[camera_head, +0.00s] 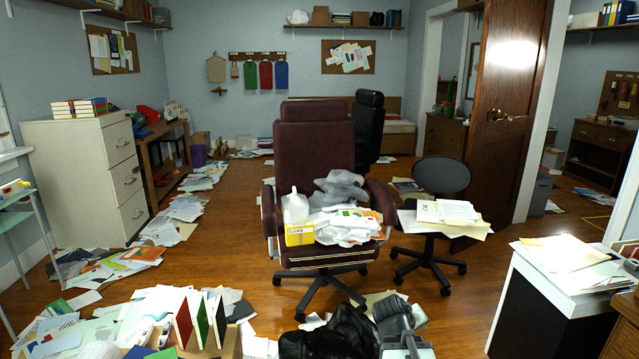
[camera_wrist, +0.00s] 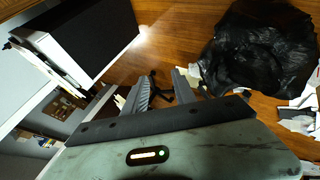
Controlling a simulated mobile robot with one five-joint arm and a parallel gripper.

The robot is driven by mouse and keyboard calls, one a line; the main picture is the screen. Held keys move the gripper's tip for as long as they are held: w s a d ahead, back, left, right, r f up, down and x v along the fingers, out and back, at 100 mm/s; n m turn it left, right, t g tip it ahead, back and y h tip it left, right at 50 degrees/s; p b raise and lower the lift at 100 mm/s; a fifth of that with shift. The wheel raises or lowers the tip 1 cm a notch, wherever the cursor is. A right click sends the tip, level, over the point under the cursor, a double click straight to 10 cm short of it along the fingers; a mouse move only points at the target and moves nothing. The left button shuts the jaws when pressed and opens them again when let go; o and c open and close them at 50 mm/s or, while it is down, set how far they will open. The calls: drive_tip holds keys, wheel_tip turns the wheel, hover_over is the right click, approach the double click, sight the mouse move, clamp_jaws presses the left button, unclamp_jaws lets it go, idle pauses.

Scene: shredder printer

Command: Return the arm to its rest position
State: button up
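My gripper (camera_wrist: 164,84) shows in the wrist view beyond the grey-green wrist body. Its two grey ridged fingers stand apart, with floor and a dark chair base visible between them. Nothing is held between them. In the head view, a grey part of my arm (camera_head: 396,322) shows at the bottom centre, low in front of the chairs and right of a black plastic bag (camera_head: 338,333). The bag also shows in the wrist view (camera_wrist: 262,50), to the right of the fingers. The fingertips are not clear in the head view.
A maroon office chair (camera_head: 313,150) loaded with papers and a small dark chair (camera_head: 441,178) stand ahead. A white-topped desk (camera_head: 528,258) is at the right; a black-and-white unit (camera_wrist: 85,38) is left of the fingers.

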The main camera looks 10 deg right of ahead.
drive_tip(key=s+a+f+m+g+y, duration=0.1)
drive_tip(key=s+a+f+g+y, duration=0.3)
drive_tip(key=a, duration=0.5)
drive_tip(key=s+a+f+m+g+y, duration=0.1)
drive_tip(key=s+a+f+y, duration=0.15)
drive_tip(key=s+a, duration=0.5)
wheel_tip(320, 180, up, 27)
drive_tip(key=w+a+p, duration=0.1)
drive_tip(key=p, duration=2.5)
drive_tip(key=shift+w, duration=0.15)
